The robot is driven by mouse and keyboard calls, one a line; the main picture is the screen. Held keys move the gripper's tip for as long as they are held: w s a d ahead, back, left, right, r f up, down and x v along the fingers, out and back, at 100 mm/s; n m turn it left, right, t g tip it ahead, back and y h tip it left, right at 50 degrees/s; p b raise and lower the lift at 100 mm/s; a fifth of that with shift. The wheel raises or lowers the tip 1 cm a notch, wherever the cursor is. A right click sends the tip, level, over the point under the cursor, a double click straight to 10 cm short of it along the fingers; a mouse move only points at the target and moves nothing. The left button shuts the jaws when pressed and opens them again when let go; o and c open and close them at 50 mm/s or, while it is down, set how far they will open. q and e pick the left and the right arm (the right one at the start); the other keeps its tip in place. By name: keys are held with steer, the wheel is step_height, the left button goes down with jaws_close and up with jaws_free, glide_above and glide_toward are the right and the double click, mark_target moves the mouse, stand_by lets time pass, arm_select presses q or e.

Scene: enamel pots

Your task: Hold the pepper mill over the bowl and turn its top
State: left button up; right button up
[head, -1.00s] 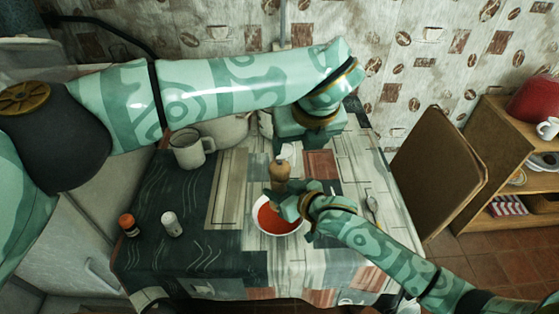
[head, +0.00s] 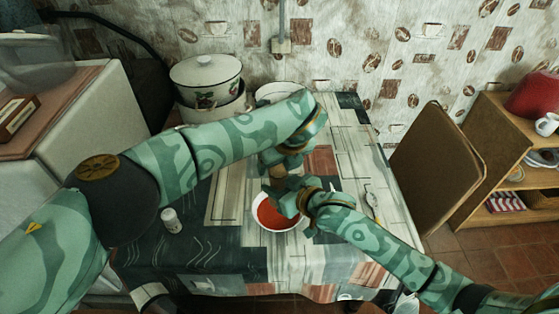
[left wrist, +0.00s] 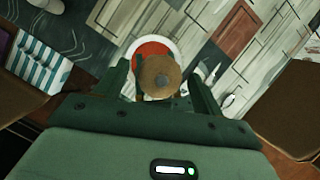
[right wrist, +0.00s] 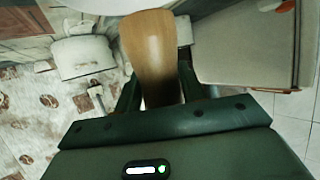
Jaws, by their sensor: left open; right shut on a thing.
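The pepper mill (right wrist: 150,45) is wooden and brown; in the right wrist view its body rises between my right fingers. Its rounded top (left wrist: 160,75) shows from above in the left wrist view, between the spread fingers of my left gripper (left wrist: 161,82). My right gripper (head: 287,200) is shut on the mill's body over the bowl. My left gripper (head: 277,167) is open around the mill's top. The white bowl (head: 257,221) holds red food and stands on the table; the grippers cover its far part.
A white shaker (head: 171,221) stands at the table's left. A lidded enamel pot (head: 206,78) and another pot (head: 272,92) are at the back. A spoon (head: 373,206) lies right of the bowl. A brown chair (head: 437,165) stands beyond the right edge.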

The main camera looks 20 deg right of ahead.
arm_select(q)
steer(key=c, duration=1)
steer(key=shift+m, duration=0.3)
steer(key=m+h, duration=0.1)
steer(key=m, duration=0.1)
steer(key=shift+a+m, duration=0.15)
steer(key=shift+m, duration=0.15)
steer(key=shift+m+g+h, duration=0.3)
steer(key=shift+m+h, duration=0.6)
steer(key=shift+m, duration=1.2)
steer(key=o, duration=1)
